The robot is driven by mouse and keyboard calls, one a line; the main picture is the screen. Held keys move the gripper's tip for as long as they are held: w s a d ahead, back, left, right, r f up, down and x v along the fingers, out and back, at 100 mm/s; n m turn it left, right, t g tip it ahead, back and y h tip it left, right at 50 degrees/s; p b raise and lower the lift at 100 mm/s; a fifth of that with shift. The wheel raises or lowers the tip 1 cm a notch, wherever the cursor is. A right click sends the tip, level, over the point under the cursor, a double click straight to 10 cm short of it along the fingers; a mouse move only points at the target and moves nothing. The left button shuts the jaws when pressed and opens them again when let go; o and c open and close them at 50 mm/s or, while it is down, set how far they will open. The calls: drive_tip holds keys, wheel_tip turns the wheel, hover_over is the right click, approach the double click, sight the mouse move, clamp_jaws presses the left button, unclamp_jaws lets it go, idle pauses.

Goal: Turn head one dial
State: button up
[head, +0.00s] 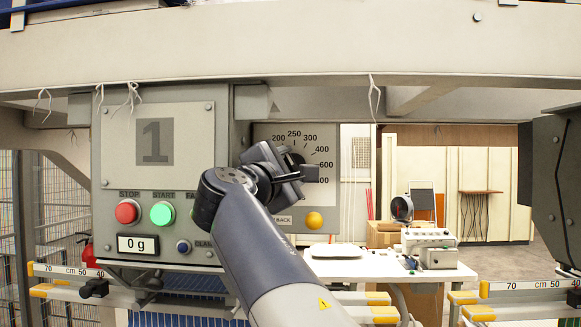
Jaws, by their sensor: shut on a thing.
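The head one unit (157,200) is a grey box marked with a large 1, at the left centre of the head view. Its dial plate (272,133) faces me on the right, with a printed scale from about 200 up to 800. My gripper (303,173) is in front of the plate, shut on the dial's knob. The jaws hide most of the knob, so I cannot tell exactly where it points. My arm comes up from the bottom and covers part of the lower panel.
Red STOP (128,211) and green START (162,214) buttons and a display (138,245) reading 0 g are left of my arm. A yellow button (314,220) sits below the dial. A beam (300,40) spans overhead. A white table (345,268) stands behind at right.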

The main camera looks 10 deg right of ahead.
drive_tip(key=o, duration=1)
drive_tip(key=b+v, duration=0.4)
drive_tip(key=v, duration=0.6)
drive_tip(key=shift+s+a, duration=0.25)
drive_tip(key=shift+s, duration=0.05)
drive_tip(key=p+x, duration=0.4)
drive_tip(key=x, duration=0.7)
drive_tip(key=shift+s+f, duration=0.1)
drive_tip(key=shift+a, duration=0.1)
